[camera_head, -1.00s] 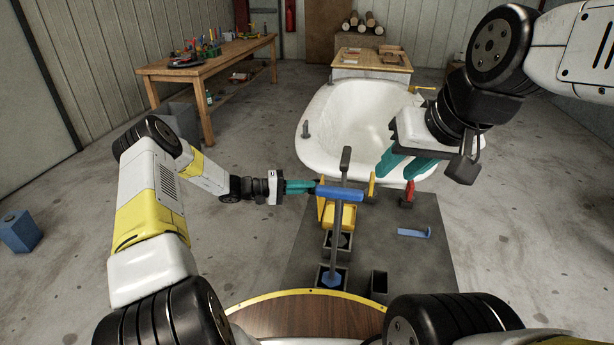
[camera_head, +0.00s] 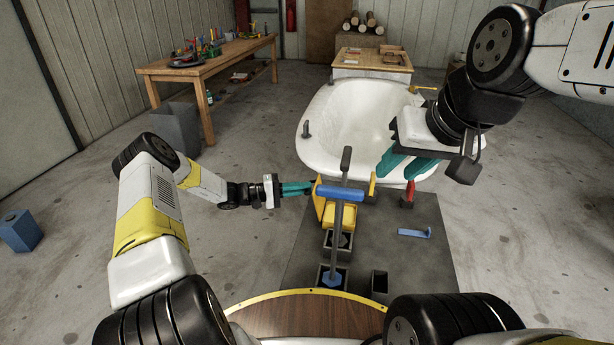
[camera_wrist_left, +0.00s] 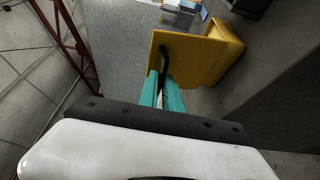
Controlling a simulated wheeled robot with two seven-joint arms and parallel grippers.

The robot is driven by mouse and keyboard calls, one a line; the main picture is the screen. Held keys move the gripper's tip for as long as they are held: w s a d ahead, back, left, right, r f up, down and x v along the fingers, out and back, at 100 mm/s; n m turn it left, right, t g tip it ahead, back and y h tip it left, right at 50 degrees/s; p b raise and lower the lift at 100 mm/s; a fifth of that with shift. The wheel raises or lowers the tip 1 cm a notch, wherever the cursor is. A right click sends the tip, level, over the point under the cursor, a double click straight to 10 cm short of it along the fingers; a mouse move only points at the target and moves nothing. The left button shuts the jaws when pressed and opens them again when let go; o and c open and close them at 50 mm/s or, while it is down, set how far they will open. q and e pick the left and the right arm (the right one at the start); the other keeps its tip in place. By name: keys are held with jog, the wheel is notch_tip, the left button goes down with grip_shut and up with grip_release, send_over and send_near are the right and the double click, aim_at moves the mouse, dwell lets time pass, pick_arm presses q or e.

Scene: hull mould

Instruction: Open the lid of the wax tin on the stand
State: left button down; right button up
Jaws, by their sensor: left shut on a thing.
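The yellow wax tin (camera_head: 341,217) stands on the dark platform, partly behind a tall grey post with a blue crossbar. Its yellow lid (camera_head: 319,196) is tilted up at the tin's left side. In the left wrist view the lid (camera_wrist_left: 188,62) is a flat yellow panel with a curved black handle (camera_wrist_left: 164,64), and the tin's body (camera_wrist_left: 229,45) is behind it. My left gripper (camera_head: 311,188) is shut on that handle; its teal fingers (camera_wrist_left: 163,92) sit at the handle's near end. My right gripper (camera_head: 405,166) is open and empty, over the bathtub-like mould's near edge.
The blue-barred tool (camera_head: 341,194) rises close to my left fingers. A white hull mould (camera_head: 340,125) lies behind the platform (camera_head: 420,265). A red-handled item (camera_head: 408,192) and a blue piece (camera_head: 414,233) are to the right.

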pick_arm(q)
jog(key=shift+a+f, duration=0.2)
jog(key=shift+f, duration=0.1)
jog(key=c, duration=1.5)
grip_release()
jog(key=shift+c, duration=0.2)
jog(key=s+a, duration=0.1)
jog(key=a, duration=0.6)
jog(key=shift+s+a, duration=0.25)
jog(key=shift+a, duration=0.1)
jog(key=shift+r, duration=0.2)
